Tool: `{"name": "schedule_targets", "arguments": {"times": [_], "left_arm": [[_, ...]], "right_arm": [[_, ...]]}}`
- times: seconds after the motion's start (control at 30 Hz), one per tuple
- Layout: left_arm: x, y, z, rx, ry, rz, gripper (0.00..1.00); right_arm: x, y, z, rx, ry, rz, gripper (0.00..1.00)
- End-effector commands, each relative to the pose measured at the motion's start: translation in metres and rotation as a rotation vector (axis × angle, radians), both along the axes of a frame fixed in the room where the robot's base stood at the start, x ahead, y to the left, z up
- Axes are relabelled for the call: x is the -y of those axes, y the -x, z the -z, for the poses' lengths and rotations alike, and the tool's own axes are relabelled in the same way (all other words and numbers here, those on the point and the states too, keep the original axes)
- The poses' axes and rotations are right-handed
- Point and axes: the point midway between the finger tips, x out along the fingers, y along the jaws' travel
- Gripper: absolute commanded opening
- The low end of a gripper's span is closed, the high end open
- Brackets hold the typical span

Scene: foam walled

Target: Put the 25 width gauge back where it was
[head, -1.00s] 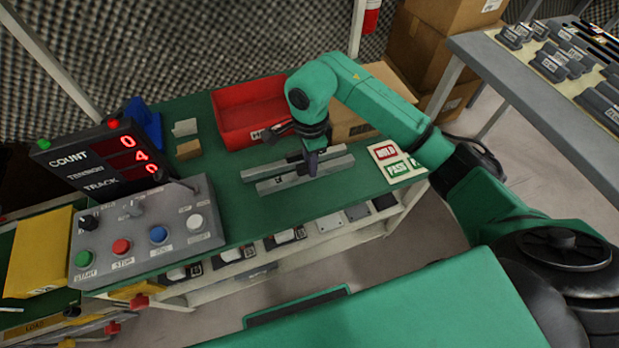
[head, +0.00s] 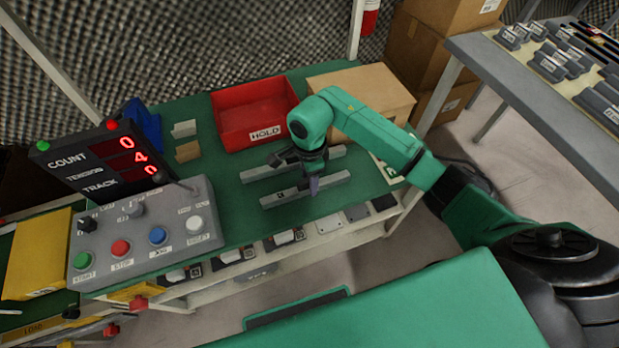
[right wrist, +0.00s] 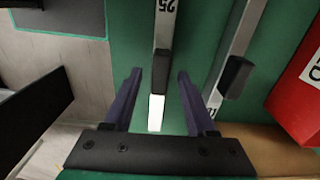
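The 25 width gauge (head: 325,186) is a grey bar with a dark block on it. It lies on the green table, nearer the front edge, as the closer of two bars. In the right wrist view the gauge (right wrist: 165,35) shows its "25" label, its black block and a bright white end. My right gripper (head: 314,188) is over it; in the wrist view the two purple fingers of the gripper (right wrist: 159,78) stand either side of the bar with gaps, so it is open. My left gripper is not in view.
A second grey bar (head: 262,172) lies roughly parallel behind the gauge. A red HOLD bin (head: 228,120) and a cardboard box (head: 385,88) stand at the back. A control box (head: 140,235) is on the left. A card (head: 388,170) is partly hidden by my right arm.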

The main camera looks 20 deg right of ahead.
Motion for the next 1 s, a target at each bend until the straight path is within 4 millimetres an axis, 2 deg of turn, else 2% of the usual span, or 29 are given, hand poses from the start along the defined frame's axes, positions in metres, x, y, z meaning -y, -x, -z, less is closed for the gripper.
{"name": "schedule_targets", "arguments": {"times": [0.17, 0.23, 0.5, 0.6, 0.73, 1.0], "left_arm": [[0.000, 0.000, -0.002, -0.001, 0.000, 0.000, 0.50], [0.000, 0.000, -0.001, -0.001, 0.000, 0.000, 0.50], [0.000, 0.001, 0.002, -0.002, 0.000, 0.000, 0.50], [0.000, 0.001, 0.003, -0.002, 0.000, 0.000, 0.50], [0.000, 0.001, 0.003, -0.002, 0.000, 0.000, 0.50], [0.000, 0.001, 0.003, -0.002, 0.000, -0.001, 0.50]], "right_arm": [[0.000, 0.000, -0.007, 0.001, 0.001, -0.001, 0.57], [0.000, -0.002, -0.018, 0.005, 0.000, -0.001, 0.57], [0.000, -0.002, -0.091, 0.006, 0.002, 0.000, 0.57], [0.000, -0.002, -0.110, 0.004, 0.001, -0.001, 0.57], [0.000, -0.001, -0.122, 0.001, 0.001, 0.000, 0.57], [0.000, -0.001, -0.123, -0.001, 0.000, 0.000, 0.57]]}}
